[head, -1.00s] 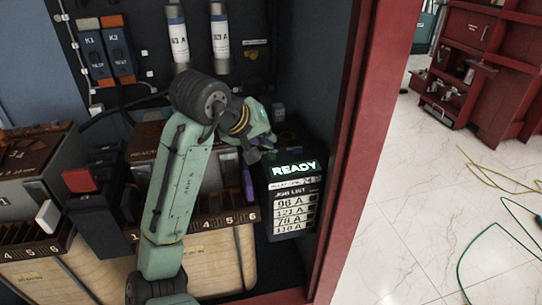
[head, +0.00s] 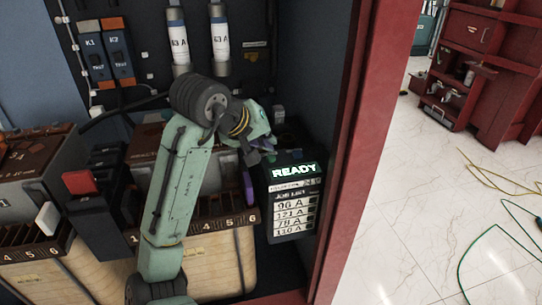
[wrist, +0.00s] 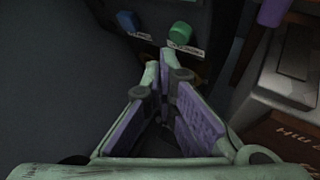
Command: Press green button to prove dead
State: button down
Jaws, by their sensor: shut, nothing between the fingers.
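The green button (wrist: 180,33) is a small round cap on a dark panel, with a white label below it, at the top of the wrist view. My gripper (wrist: 158,68) is shut and empty, its purple-padded fingers pointing toward that panel. In the picture its fingertips lie just below and left of the green button; I see no overlap, and cannot tell the depth between them. The green button cannot be made out there.
A blue button (wrist: 128,20) sits left of the green one. A grey box (wrist: 290,60) lies close on the right in the wrist view. In the head view, a red cabinet post (head: 350,150) stands right of the READY box, and a red button block (head: 80,182) stands left of my arm.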

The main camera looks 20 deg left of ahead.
aim_at(268, 155)
jog(key=shift+f, duration=0.45)
jog(key=shift+f, duration=0.45)
dwell(0.7)
jog(key=shift+r, duration=0.15)
jog(key=shift+r+p, duration=0.75)
notch_tip(268, 155, up, 5)
jog(key=p, duration=0.5)
